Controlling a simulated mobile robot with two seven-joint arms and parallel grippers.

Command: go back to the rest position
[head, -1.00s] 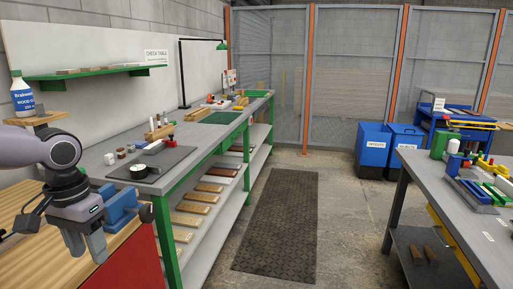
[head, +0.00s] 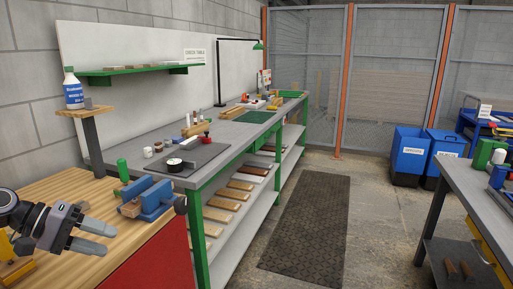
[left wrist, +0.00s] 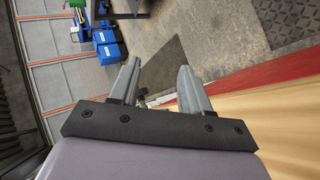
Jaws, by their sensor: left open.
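My left gripper (head: 108,238) is at the lower left of the head view, over the wooden bench (head: 72,185). Its two fingers point right and are spread apart with nothing between them. In the left wrist view the open fingers (left wrist: 158,70) are also empty. A blue vise (head: 157,199) stands on the bench just beyond the gripper, apart from it. My right gripper is in neither view.
A green-legged grey table (head: 222,142) holds a dial gauge (head: 174,164) on a dark mat, with several boards on its lower shelf. A glue bottle (head: 73,88) stands on a post shelf. Another table (head: 490,195) is at the right. A dark floor mat (head: 310,225) lies in the open aisle.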

